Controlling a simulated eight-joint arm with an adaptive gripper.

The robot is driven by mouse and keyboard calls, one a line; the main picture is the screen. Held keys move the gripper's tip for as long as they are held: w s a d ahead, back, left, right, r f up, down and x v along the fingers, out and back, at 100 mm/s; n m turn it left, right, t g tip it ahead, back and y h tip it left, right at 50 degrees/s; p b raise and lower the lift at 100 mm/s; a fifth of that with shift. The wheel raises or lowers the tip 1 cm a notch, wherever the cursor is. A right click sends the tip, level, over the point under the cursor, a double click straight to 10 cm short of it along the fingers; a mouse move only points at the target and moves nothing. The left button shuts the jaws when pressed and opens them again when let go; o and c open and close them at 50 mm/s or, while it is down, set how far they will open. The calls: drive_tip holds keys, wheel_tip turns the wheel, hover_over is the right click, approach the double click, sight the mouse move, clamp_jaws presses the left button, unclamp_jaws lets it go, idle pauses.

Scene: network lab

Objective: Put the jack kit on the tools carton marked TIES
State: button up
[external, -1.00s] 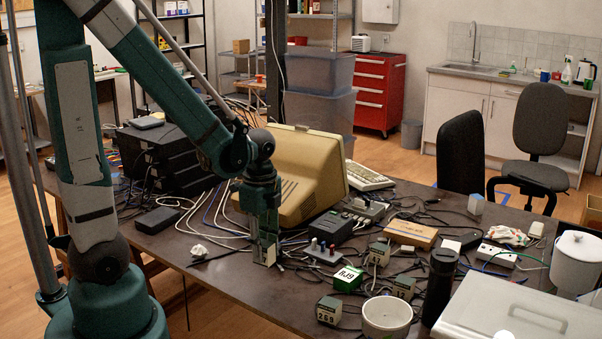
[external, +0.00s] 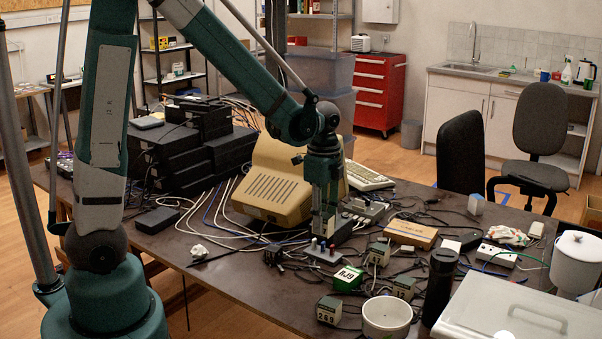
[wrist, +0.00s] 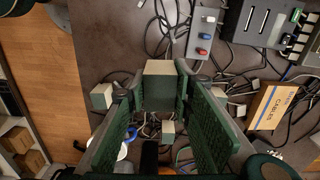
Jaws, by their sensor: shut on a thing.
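My gripper (external: 324,228) is above the table beside the grey box with coloured knobs (external: 323,252). In the wrist view, the fingers (wrist: 162,100) are shut on a small box with a pale grey top and a dark green side (wrist: 160,68). I take this to be the jack kit; no marking on it is readable. It is mostly hidden by the fingers in the external view. An orange-tan carton (external: 411,234) lies flat to the right of my gripper.
A green box marked RJ9 (external: 348,279) and several small grey-green boxes, one numbered (external: 329,310), stand on the table. Loose cables surround them. A beige monitor (external: 275,185) is behind. A white cup (external: 387,317) and a dark bottle (external: 439,285) stand at the front right.

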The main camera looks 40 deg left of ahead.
drive_tip(key=w+d+r+p, duration=0.1)
drive_tip(key=w+d+p, duration=0.2)
drive_tip(key=w+d, duration=0.9)
drive_tip(key=w+d+r+p, duration=0.2)
drive_tip(key=w+d+p, duration=0.1)
drive_tip(key=w+d, duration=1)
drive_tip(key=d, duration=0.5)
drive_tip(key=shift+d+r+m+p, duration=0.3)
drive_tip(key=shift+m, duration=0.1)
drive_tip(key=shift+f, duration=0.1)
drive_tip(key=shift+f, duration=3.05)
drive_tip(key=shift+f, duration=1.85)
drive_tip(key=shift+f+b, duration=0.15)
drive_tip(key=shift+b, duration=0.25)
